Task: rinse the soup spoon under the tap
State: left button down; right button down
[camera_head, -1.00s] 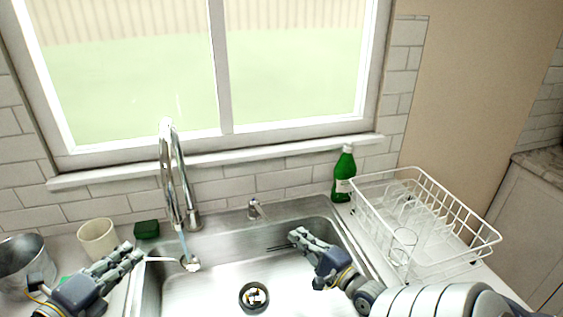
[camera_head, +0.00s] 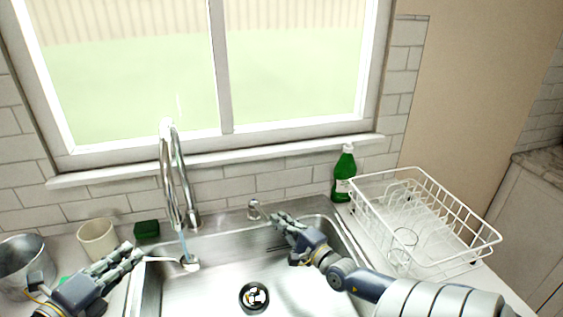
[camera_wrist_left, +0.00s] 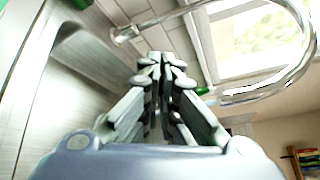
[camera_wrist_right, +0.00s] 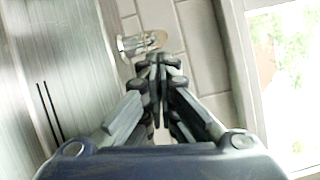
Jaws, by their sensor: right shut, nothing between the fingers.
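The soup spoon (camera_head: 190,263) reaches out to the right from my left gripper (camera_head: 132,254), which is shut on its handle. Its bowl is under the tap (camera_head: 166,180), and a thin stream of water (camera_head: 183,243) falls onto it. In the left wrist view the fingers (camera_wrist_left: 163,64) are together and the spoon is hidden; the curved spout (camera_wrist_left: 304,50) shows. A small metal lever (camera_head: 254,210) stands behind the sink. My right gripper (camera_head: 278,218) is shut and empty, just to its right. In the right wrist view the lever (camera_wrist_right: 140,43) is just beyond the fingertips; contact is unclear.
The sink (camera_head: 215,285) has a drain (camera_head: 254,297) with small pale bits. A cream cup (camera_head: 98,240), a green sponge (camera_head: 147,229) and a metal pot (camera_head: 25,265) stand left. A green bottle (camera_head: 344,175) and a white dish rack (camera_head: 430,265) stand right.

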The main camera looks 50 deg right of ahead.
jog(key=a, duration=0.2)
jog(key=shift+w+a, duration=0.2)
jog(key=shift+a, duration=0.15)
jog(key=s+a, duration=0.3)
jog(key=s, duration=0.6)
jog(key=shift+s+a+f, duration=0.15)
jog(key=shift+a+f, duration=0.1)
pick_arm(q)
jog(key=shift+a, duration=0.1)
jog(key=f+p+v, duration=0.1)
jog(key=v, duration=0.6)
jog(key=shift+w+a, duration=0.2)
jog(key=shift+a, duration=0.4)
pick_arm(e)
jog(key=shift+r, duration=0.75)
